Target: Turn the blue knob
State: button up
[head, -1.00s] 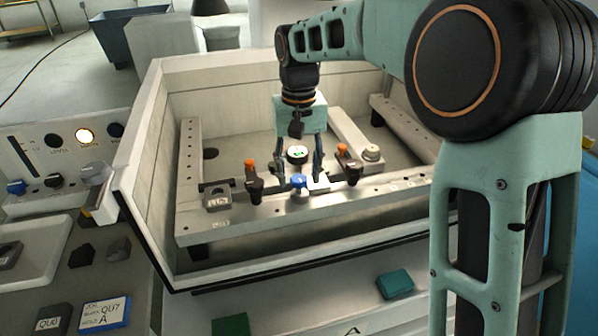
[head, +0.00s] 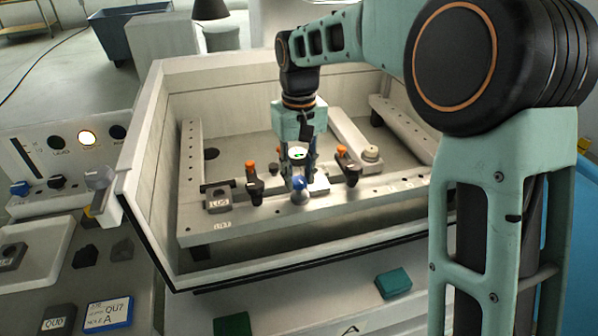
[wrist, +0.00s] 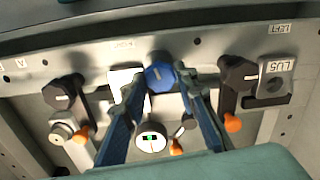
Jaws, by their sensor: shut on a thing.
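The blue knob (head: 299,183) is on the front metal bar inside the open tank. In the wrist view the knob (wrist: 160,77) shows a short white mark on its face. My gripper (head: 300,176) points down at the bar. In the wrist view its two fingers (wrist: 161,82) reach to either side of the knob and are shut on it. The fingers hide part of the knob's sides, and the exact contact is hard to see.
Black clamps with orange tips (head: 253,180) (head: 343,163) stand on both sides of the knob. A round gauge with a green mark (wrist: 152,140) is close to the fingers. The tank's walls (head: 145,190) surround the bar. Another blue knob (head: 18,187) is on the left panel.

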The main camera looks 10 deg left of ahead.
aim_at(299, 180)
jog(key=o, duration=1.2)
jog(key=shift+c, duration=0.2)
jog(key=shift+r, duration=0.1)
notch_tip(299, 180, up, 12)
dwell(0.9)
